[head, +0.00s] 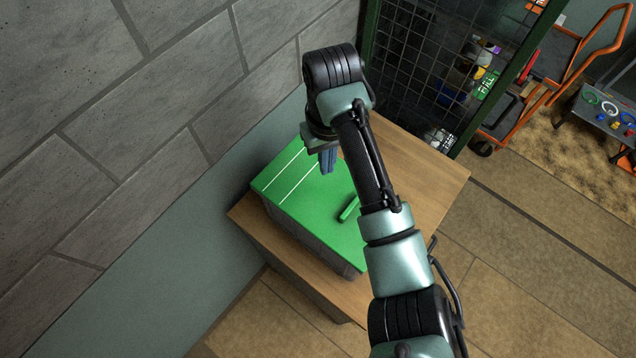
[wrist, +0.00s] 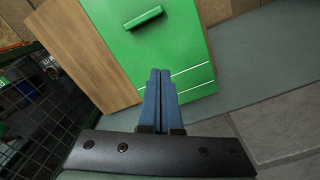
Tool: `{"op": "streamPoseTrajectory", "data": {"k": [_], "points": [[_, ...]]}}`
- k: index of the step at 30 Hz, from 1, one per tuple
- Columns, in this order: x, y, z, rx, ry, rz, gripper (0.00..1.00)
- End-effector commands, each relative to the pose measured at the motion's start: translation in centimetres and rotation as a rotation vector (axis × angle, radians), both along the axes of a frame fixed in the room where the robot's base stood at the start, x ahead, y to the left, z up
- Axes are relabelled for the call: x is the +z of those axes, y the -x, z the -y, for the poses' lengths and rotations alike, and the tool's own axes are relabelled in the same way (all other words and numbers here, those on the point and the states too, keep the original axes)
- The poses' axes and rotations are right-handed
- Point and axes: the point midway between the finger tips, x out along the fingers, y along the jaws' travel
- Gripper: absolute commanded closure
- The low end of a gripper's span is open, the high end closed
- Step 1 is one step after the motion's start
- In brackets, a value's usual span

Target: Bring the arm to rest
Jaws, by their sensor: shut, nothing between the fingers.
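My gripper (head: 328,161) hangs above the green top of a box in the head view, with its blue fingers pointing down. In the wrist view the two blue fingers (wrist: 158,100) lie side by side, shut, with nothing between them. My arm bends over the box from the lower right in the head view. It hides part of the box and of the surface behind it.
The green-topped box (head: 290,205) has white stripes and a green handle (head: 349,208). It stands on a wooden table (head: 440,178) against a grey block wall (head: 110,130). A wire mesh partition (head: 420,70) stands behind. An orange cart (head: 540,90) stands at the upper right.

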Motion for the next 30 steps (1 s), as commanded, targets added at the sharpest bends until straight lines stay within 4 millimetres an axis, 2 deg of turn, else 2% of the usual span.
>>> {"op": "streamPoseTrajectory", "data": {"k": [15,17,19,20,23,25,26,27,29,30], "points": [[-0.1,0.0,0.0,0.000,0.000,0.000,1.00],[0.3,-1.3,-1.1,0.008,-0.022,0.068,1.00],[1.5,-3.5,-2.8,0.019,-0.063,0.194,1.00],[2.4,-4.6,-3.7,0.022,-0.085,0.267,1.00],[7.2,-8.6,-6.9,0.029,-0.179,0.559,1.00],[11.9,-10.7,-8.5,0.023,-0.250,0.783,1.00],[14.1,-11.2,-9.0,0.018,-0.279,0.877,1.00],[17.1,-11.6,-9.3,0.008,-0.316,1.004,1.00],[21.7,-11.5,-9.4,-0.009,-0.367,1.191,1.00],[24.8,-11.0,-9.1,-0.024,-0.398,1.315,1.00]]}}
